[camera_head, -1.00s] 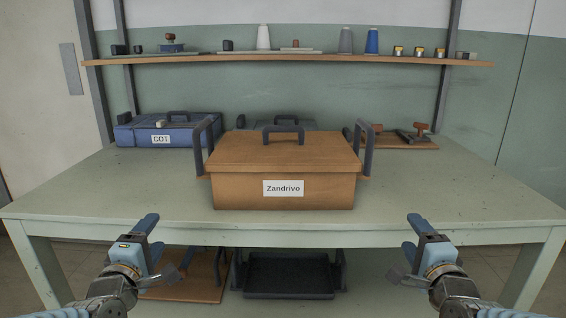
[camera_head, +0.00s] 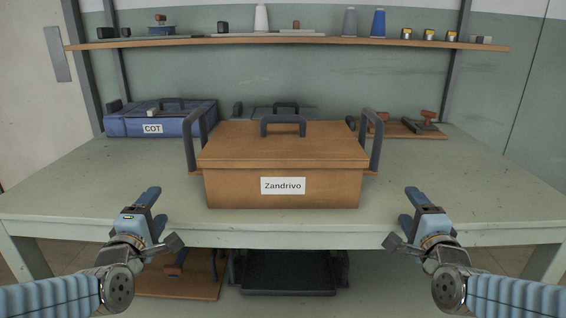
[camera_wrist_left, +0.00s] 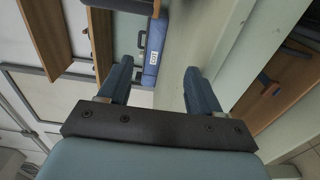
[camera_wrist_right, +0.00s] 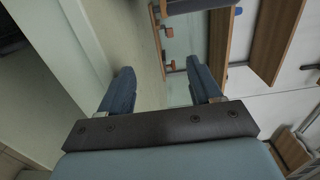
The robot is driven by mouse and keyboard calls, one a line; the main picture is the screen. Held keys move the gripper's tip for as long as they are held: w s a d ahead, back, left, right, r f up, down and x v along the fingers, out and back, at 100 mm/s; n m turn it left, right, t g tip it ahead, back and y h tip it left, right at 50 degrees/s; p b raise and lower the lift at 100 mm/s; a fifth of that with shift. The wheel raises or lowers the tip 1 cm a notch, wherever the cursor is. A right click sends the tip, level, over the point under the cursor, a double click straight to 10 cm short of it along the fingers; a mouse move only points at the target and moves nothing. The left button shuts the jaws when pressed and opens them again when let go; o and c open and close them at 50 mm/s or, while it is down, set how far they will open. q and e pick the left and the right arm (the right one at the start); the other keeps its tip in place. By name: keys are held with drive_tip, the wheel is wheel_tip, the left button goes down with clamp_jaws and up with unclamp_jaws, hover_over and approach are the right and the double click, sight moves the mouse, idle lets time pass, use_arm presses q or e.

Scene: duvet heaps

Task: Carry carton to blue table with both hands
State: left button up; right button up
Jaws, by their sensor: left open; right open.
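The carton is a brown lidded box (camera_head: 283,158) with a white label reading "Zandrivo". It sits near the front middle of a pale green table (camera_head: 110,195). It has a dark handle on its lid and an upright dark handle on each side, the left one (camera_head: 190,140) and the right one (camera_head: 375,140). My left gripper (camera_head: 160,215) is open and empty, in front of the table edge and left of the carton. My right gripper (camera_head: 402,215) is open and empty, in front of the edge and right of the carton. Neither touches the carton. I see no blue table.
A blue case labelled "COT" (camera_head: 160,119) lies at the back left of the table. A wooden board with stamps (camera_head: 408,129) lies at the back right. A shelf (camera_head: 285,41) with spools runs above. A dark tray (camera_head: 288,272) and a brown board (camera_head: 180,280) are below the tabletop.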

use_arm(q)
drive_tip(key=w, duration=1.1)
drive_tip(key=shift+w+f, duration=0.1)
drive_tip(key=shift+w, duration=0.05)
use_arm(e)
drive_tip(key=w, duration=1.1)
drive_tip(key=shift+w, duration=0.1)
use_arm(q)
drive_tip(key=shift+w+d, duration=0.15)
drive_tip(key=shift+w, duration=0.2)
use_arm(e)
drive_tip(key=shift+w+a, duration=0.15)
drive_tip(key=shift+w, duration=0.2)
use_arm(q)
drive_tip(key=shift+s+d, duration=0.15)
drive_tip(key=shift+d, duration=0.4)
use_arm(e)
drive_tip(key=shift+s+a, duration=0.15)
drive_tip(key=shift+a, duration=0.4)
